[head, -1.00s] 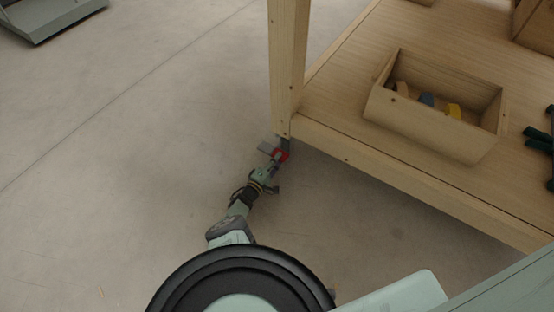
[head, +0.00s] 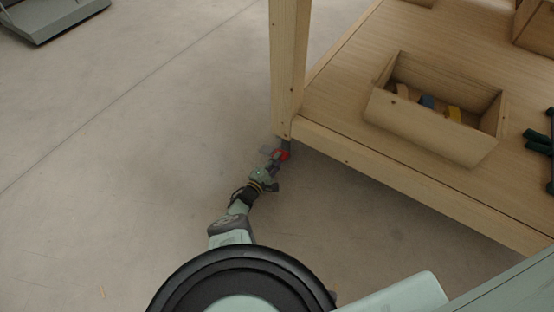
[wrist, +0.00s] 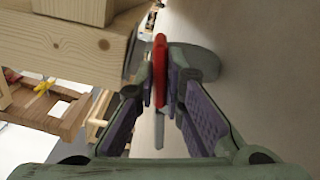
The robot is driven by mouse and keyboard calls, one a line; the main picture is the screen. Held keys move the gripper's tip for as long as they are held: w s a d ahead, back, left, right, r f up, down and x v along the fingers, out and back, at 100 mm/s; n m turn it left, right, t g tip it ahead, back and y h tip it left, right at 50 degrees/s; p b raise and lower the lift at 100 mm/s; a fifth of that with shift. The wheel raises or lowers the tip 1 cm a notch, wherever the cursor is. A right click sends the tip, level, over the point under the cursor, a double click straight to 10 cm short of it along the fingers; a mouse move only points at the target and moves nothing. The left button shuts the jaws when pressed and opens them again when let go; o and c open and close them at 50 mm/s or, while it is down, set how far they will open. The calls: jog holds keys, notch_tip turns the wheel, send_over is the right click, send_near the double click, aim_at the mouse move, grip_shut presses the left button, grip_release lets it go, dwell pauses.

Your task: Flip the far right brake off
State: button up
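The red brake lever (head: 285,155) sits low under the bench's near corner post, at the caster there. In the wrist view, the red lever (wrist: 160,70) stands between the two purple-padded fingers of my gripper (wrist: 160,88). The fingers are apart, with a narrow gap showing on each side of the lever. A grey rounded piece (wrist: 204,61) shows just right of the lever, partly behind the right finger. In the head view, my gripper (head: 273,165) is low at the post's foot, and the lever's lower part is hidden.
The wooden post (head: 288,75) and the bench's lower shelf edge (head: 400,185) are close above and right of my gripper. A wooden box (head: 425,122) with small items stands on the shelf. The floor (head: 120,150) at left is open.

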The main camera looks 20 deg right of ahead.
jog(key=o, duration=0.5)
jog(key=shift+c, duration=0.2)
jog(key=shift+a, duration=0.1)
jog(key=shift+s+a, duration=0.35)
jog(key=shift+a, duration=0.3)
jog(key=v, duration=1)
jog(key=shift+s, duration=0.3)
